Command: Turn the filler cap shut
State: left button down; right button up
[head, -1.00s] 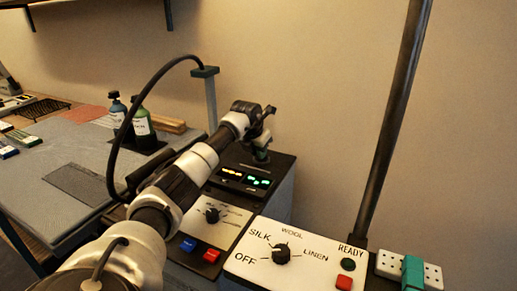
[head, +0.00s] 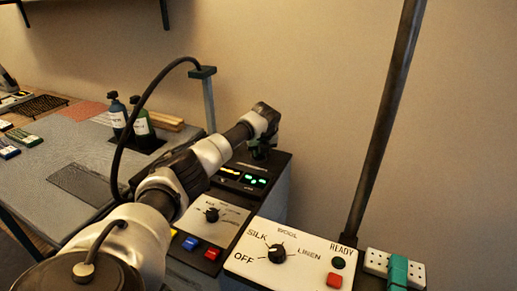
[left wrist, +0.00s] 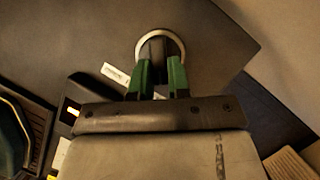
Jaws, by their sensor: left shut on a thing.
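The filler cap (left wrist: 157,48) shows in the left wrist view as a dark upright piece inside a pale round ring (left wrist: 181,42) on a dark flat top. My left gripper (left wrist: 160,72) has its green fingers on either side of the cap and is shut on it. In the head view my left gripper (head: 261,151) points down at the back of the black-topped unit (head: 283,163); my wrist hides the cap there. How far the cap is turned cannot be told. My right gripper is not in view.
A panel with a dial (head: 211,215) and coloured buttons lies in front of the unit. A white control box (head: 256,268) and a slanted dark pole (head: 390,115) stand to the right. Two dark bottles (head: 141,125) and a hose post (head: 209,105) are left.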

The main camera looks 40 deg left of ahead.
pick_arm(q)
jog(key=shift+d+n, duration=0.1)
jog(key=shift+n, duration=0.5)
jog(key=shift+g, duration=0.3)
jog(key=c, duration=1.1)
grip_release()
jog(key=shift+w, duration=0.1)
jog(key=v, duration=1)
jog(key=shift+d+r, duration=0.2)
jog(key=shift+r, duration=0.1)
